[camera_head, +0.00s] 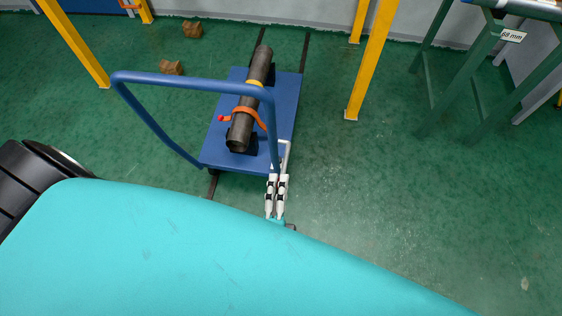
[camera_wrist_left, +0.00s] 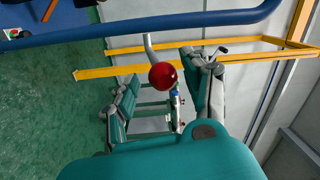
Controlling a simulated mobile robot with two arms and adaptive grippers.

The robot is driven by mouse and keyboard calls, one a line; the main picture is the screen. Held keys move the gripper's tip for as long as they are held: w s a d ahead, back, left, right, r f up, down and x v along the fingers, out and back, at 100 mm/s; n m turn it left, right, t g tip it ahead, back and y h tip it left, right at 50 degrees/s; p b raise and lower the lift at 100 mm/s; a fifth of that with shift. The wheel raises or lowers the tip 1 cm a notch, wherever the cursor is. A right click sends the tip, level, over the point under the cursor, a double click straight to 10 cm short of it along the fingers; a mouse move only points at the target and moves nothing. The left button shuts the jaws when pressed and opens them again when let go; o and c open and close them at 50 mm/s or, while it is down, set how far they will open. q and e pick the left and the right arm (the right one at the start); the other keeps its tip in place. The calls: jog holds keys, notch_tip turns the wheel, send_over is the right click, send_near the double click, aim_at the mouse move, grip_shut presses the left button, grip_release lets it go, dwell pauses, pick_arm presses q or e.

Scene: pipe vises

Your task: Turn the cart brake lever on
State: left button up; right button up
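The blue cart (camera_head: 291,97) stands on the floor with a tall blue push handle (camera_head: 190,83). The brake lever (camera_head: 288,150) is a thin pale grey bent rod at the cart's near right corner. In the left wrist view the lever's rod (camera_wrist_left: 149,48) ends in a red ball knob (camera_wrist_left: 163,75). My left gripper (camera_head: 278,177) is at the lever's near end. In the left wrist view its fingers (camera_wrist_left: 160,66) stand apart, one on each side of the knob in the picture. I cannot tell whether they touch it. My right gripper is not in view.
A dark pipe (camera_head: 261,65) with an orange strap (camera_head: 248,112) lies on the cart. The blue handle bar (camera_wrist_left: 150,24) passes close beyond my left gripper. Yellow posts (camera_head: 371,60) and a green stand (camera_head: 467,72) are at the right. The floor (camera_head: 400,220) right of the cart is clear.

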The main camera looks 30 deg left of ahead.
pick_arm(q)
jog(key=v, duration=1.2)
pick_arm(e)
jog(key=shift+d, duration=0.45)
pick_arm(q)
jog(key=shift+f, duration=0.1)
